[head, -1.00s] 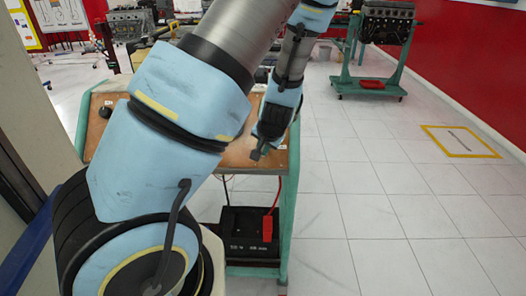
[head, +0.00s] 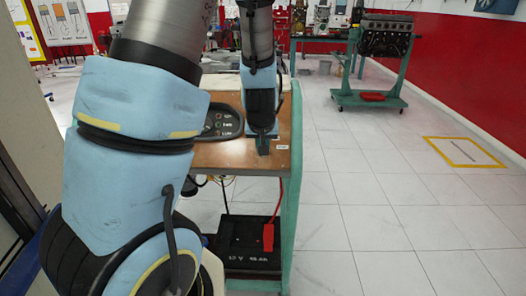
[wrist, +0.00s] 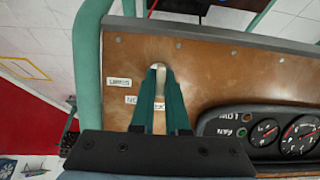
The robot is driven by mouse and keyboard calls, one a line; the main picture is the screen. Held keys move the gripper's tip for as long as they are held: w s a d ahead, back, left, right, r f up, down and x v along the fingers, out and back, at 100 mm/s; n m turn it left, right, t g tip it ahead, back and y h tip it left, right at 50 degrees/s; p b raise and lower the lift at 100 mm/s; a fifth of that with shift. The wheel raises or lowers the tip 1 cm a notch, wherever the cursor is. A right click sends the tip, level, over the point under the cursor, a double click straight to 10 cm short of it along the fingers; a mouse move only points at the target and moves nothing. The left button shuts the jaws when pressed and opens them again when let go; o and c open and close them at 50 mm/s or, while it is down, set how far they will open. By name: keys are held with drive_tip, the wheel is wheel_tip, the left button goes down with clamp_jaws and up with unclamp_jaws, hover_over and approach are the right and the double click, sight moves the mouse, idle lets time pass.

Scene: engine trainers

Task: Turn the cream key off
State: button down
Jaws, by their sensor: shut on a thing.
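My gripper (head: 263,146) is over the right part of the brown trainer panel (head: 215,156) in the head view. In the wrist view its two teal fingers (wrist: 160,72) point at the panel and close in at the tips. A pale sliver, which I take for the cream key (wrist: 159,66), shows at and between the fingertips. The fingers hide most of it, so I cannot tell which way it is turned. In the head view the key is hidden behind my gripper.
A gauge cluster (wrist: 265,135) sits beside the fingers on the panel. A label (wrist: 120,83) reads like "LIGHTS"; another is partly covered. A battery (head: 248,240) with a red clamp (head: 268,237) is on the shelf below. Clear floor lies right; an engine stand (head: 375,65) is farther back.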

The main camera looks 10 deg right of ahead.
idle(0.3)
drive_tip(key=c, duration=0.9)
unclamp_jaws()
drive_tip(key=p+v, duration=0.4)
drive_tip(key=v, duration=0.6)
drive_tip(key=shift+s+r+p, duration=0.25)
drive_tip(key=shift+r+p, duration=0.1)
drive_tip(key=s+a+g, duration=0.1)
drive_tip(key=s+a, duration=0.1)
drive_tip(key=a, duration=0.3)
drive_tip(key=s+a+g, duration=0.1)
drive_tip(key=s+a, duration=0.2)
drive_tip(key=a, duration=0.2)
drive_tip(key=s+a+r+g+y, duration=0.1)
drive_tip(key=s+a+g, duration=0.1)
drive_tip(key=a, duration=0.3)
drive_tip(key=shift+s+a+n, duration=0.1)
drive_tip(key=shift+s+n, duration=0.3)
drive_tip(key=shift+s, duration=0.3)
